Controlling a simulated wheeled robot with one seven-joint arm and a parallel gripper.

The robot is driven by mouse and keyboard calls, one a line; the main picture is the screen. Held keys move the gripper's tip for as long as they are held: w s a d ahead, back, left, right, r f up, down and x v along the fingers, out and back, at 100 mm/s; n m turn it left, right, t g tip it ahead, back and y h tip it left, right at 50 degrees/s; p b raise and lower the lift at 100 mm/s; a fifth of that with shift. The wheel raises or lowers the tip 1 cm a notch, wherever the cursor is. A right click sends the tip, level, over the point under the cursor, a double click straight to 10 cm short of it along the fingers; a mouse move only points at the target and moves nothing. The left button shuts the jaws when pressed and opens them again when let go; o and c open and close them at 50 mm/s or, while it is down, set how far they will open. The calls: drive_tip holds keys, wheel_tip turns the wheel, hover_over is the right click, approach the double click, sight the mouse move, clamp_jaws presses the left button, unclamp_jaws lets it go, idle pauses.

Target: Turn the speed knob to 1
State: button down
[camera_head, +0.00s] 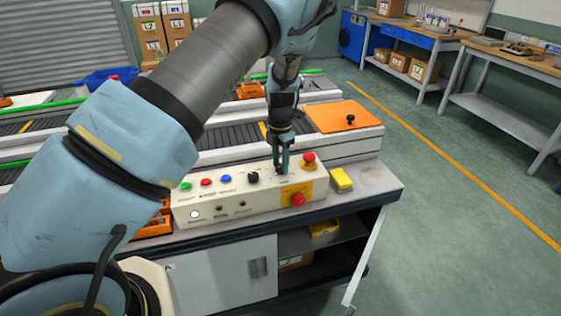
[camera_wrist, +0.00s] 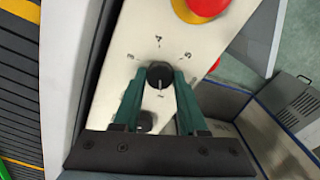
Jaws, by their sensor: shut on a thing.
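The control box (camera_head: 243,207) is a cream panel with buttons and knobs, standing on a cart. My gripper (camera_head: 283,165) points down onto the right part of its top face. In the wrist view, the green fingers of my gripper (camera_wrist: 160,80) are shut on a round black knob (camera_wrist: 160,75), one finger on each side. A light pointer line on the knob runs roughly up and down in that view. In the head view my fingers hide this knob. A second black knob (camera_head: 253,177) sits to the left, and also shows in the wrist view (camera_wrist: 146,119).
Green (camera_head: 186,186), red and blue buttons line the left of the panel. A yellow block (camera_head: 341,179) lies beside the box. A conveyor (camera_head: 213,157) runs behind it.

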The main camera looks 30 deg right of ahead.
sight(280, 166)
idle(0.4)
drive_tip(key=shift+c, duration=2.2)
unclamp_jaws()
drive_tip(key=shift+r, duration=0.1)
wheel_tip(280, 166, up, 11)
drive_tip(key=b, duration=0.3)
drive_tip(key=shift+f, duration=0.2)
